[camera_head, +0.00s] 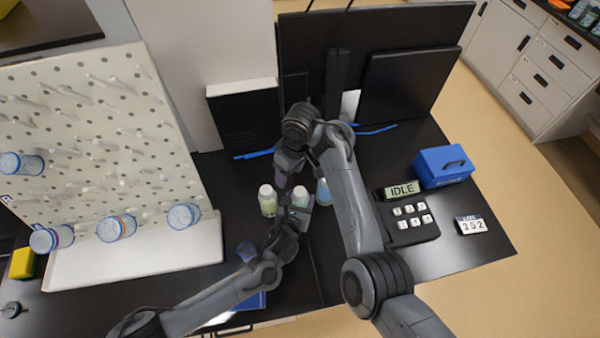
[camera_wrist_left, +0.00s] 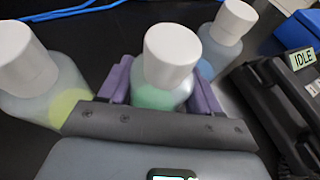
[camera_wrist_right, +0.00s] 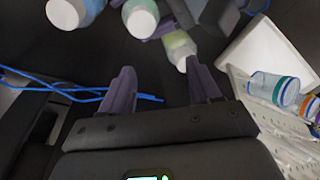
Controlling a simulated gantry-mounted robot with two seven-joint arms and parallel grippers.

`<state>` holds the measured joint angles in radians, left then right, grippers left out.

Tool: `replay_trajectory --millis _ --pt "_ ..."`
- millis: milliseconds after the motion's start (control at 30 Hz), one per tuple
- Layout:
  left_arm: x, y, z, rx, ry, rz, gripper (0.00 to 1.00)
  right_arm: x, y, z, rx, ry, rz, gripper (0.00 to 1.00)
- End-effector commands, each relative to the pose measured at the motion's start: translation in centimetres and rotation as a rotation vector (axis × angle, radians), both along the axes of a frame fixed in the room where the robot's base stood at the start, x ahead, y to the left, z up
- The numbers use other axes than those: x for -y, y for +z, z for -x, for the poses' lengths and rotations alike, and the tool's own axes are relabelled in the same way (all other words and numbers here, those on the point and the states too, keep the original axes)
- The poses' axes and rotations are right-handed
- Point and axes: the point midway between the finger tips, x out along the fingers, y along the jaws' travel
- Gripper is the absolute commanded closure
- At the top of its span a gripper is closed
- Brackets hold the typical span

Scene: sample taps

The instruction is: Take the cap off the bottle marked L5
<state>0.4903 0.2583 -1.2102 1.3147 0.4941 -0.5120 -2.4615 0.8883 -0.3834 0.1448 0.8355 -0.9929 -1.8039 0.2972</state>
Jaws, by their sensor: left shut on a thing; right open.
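Three white-capped bottles stand side by side on the black bench: one with yellow-green contents (camera_head: 267,202), a green one (camera_head: 300,197) in the middle and a blue one (camera_head: 323,191). No L5 marking is legible on any of them. My left gripper (camera_wrist_left: 160,88) is shut on the green bottle's body, below its white cap (camera_wrist_left: 171,52), with purple fingers on both sides. My right gripper (camera_wrist_right: 163,88) is open and empty. It is close behind the bottles, and its fingers are apart from the caps in the right wrist view.
A pegboard (camera_head: 85,130) with hanging jars stands on the left above a white tray (camera_head: 130,262). A keypad device (camera_head: 408,217) reading IDLE, a blue box (camera_head: 443,166) and a small number display (camera_head: 471,225) are at right. Blue cables (camera_wrist_right: 75,90) lie behind the bottles.

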Motion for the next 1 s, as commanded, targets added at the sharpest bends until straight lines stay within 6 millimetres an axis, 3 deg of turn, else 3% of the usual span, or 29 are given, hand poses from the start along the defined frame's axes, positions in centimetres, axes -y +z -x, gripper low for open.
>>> replay_trajectory --millis 300,500,700,1000 --pt "0.0 0.0 0.0 0.0 0.0 0.0 1.0 1.7 0.2 0.4 -0.083 -0.757 0.085 0.38" --pt "0.0 0.0 0.0 0.0 0.0 0.0 1.0 2.4 0.4 0.8 -0.105 -1.134 0.114 0.38" --pt "0.0 0.0 0.0 0.0 0.0 0.0 1.0 2.7 0.6 1.1 -0.115 -1.364 0.128 0.38" --pt "0.0 0.0 0.0 0.0 0.0 0.0 1.0 2.9 -1.0 1.2 -0.116 -1.462 0.135 0.38"
